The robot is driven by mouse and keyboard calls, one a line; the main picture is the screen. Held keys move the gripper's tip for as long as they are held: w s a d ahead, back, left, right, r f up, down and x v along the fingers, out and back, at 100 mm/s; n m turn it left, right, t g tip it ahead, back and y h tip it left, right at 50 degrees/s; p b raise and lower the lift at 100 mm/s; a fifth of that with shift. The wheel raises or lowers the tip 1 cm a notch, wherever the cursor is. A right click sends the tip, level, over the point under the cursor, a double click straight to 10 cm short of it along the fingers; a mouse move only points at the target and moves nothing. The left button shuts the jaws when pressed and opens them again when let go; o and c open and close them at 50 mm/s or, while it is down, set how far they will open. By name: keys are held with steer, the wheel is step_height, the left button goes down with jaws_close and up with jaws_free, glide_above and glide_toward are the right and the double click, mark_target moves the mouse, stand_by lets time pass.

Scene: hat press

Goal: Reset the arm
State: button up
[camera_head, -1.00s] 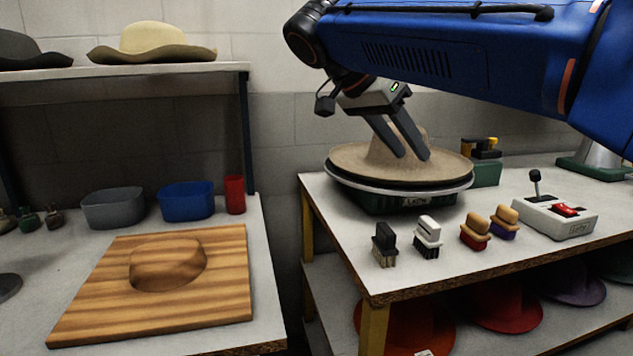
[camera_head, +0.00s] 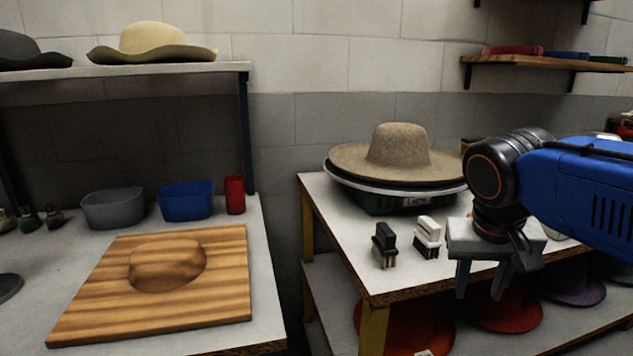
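My gripper (camera_head: 481,293) hangs pointing down at the right, in front of the right table's front edge. Its two fingers are apart with nothing between them, so it is open. My blue arm (camera_head: 580,190) reaches in from the right edge. A tan wide-brimmed hat (camera_head: 400,148) rests on the round press base (camera_head: 395,200) on the right table, behind and left of my gripper and apart from it. My arm and gripper hide the right part of that table.
A black brush (camera_head: 384,245) and a white brush (camera_head: 428,237) stand just left of my gripper. Coloured hats, including a red one (camera_head: 505,310), lie on the lower shelf. A wooden hat block board (camera_head: 90,290) lies on the left table. A gap separates the tables.

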steer(key=s+f+n+t+y, duration=0.1)
steer(key=s+f+n+y, duration=0.1)
steer(key=s+f, duration=0.5)
step_height(320, 180, down, 5)
steer(key=shift+d+f+n+t, duration=0.1)
steer(key=shift+d+n+t, duration=0.2)
steer(key=shift+n+t, duration=0.1)
